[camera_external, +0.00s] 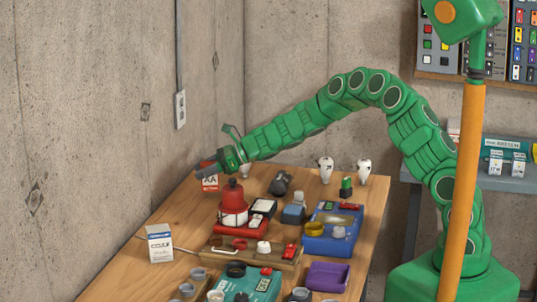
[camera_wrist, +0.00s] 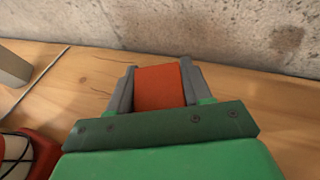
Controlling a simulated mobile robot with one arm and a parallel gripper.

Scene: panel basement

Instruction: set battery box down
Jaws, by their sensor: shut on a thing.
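The battery box (camera_external: 210,184) is small, red and white with "AA" lettering, and it is under the end of my arm at the table's far left. In the wrist view its orange-red face (camera_wrist: 160,87) sits between the two grey fingers. My gripper (camera_external: 208,166) is shut on the box; it also shows in the wrist view (camera_wrist: 157,76). The box's lower part is partly hidden, and I cannot tell whether it touches the wooden table (camera_external: 150,213).
A red and white lantern-like item (camera_external: 233,204) stands right of the box. A white carton (camera_external: 160,243) stands nearer the front left. A blue tray (camera_external: 333,246), a purple tray (camera_external: 328,277) and several small items crowd the right. Bare wood lies left; a concrete wall (camera_external: 110,110) rises behind.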

